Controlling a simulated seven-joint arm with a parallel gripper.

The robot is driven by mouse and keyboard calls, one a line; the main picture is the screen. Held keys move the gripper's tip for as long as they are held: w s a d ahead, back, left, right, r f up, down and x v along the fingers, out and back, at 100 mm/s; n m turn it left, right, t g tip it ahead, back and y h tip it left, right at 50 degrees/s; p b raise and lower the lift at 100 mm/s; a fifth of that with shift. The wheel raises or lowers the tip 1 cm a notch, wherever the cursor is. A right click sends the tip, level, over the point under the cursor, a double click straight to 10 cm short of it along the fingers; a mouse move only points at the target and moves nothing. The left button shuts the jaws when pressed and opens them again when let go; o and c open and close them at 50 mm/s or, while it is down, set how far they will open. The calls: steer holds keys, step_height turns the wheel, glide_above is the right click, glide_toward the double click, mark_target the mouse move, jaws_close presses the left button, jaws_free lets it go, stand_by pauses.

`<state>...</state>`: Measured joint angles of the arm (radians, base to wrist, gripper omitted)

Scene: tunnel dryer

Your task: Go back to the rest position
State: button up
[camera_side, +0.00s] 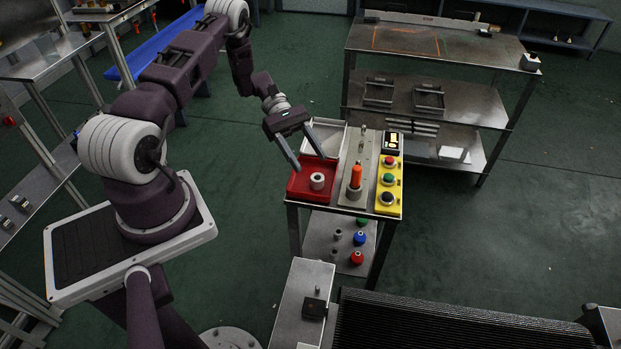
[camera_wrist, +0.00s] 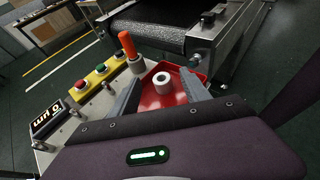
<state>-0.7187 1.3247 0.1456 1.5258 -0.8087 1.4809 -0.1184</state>
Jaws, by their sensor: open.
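My gripper (camera_side: 305,163) is open and empty, its two fingers spread above the red tray (camera_side: 298,188) on the small stand. In the wrist view the fingers of my gripper (camera_wrist: 163,98) show on either side of a pale ring-shaped part (camera_wrist: 162,79). This part sits in the red tray (camera_wrist: 152,100), and it also shows in the side view (camera_side: 317,181). The fingers look apart from it. My arm reaches from its base at the left over to the stand.
An orange-topped peg (camera_side: 355,176) stands upright right of the tray. A yellow button panel (camera_side: 389,176) and small display (camera_side: 391,143) are at the stand's right edge. A conveyor belt (camera_side: 440,325) lies in front. A metal workbench (camera_side: 440,85) stands behind. Green floor between is open.

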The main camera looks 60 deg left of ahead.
steer(key=shift+v, duration=0.9)
steer(key=shift+r, duration=0.1)
steer(key=s+d+r+m+g+y, duration=0.15)
steer(key=d+r+m+y, duration=0.3)
steer(key=r, duration=0.55)
steer(key=s+d+r+m+y, duration=0.25)
steer(key=d+r+m, duration=0.2)
steer(key=r, duration=0.55)
steer(key=s+d+r+m+t+y, duration=0.3)
steer(key=s+r+m, duration=0.1)
steer(key=s, duration=0.3)
steer(key=s+d+r+m+t+y, duration=0.3)
steer(key=s+r+m+t, duration=0.1)
steer(key=s, duration=0.4)
steer(key=shift+s+m, duration=0.3)
steer(key=shift+m, duration=0.2)
steer(key=shift+d+r, duration=0.15)
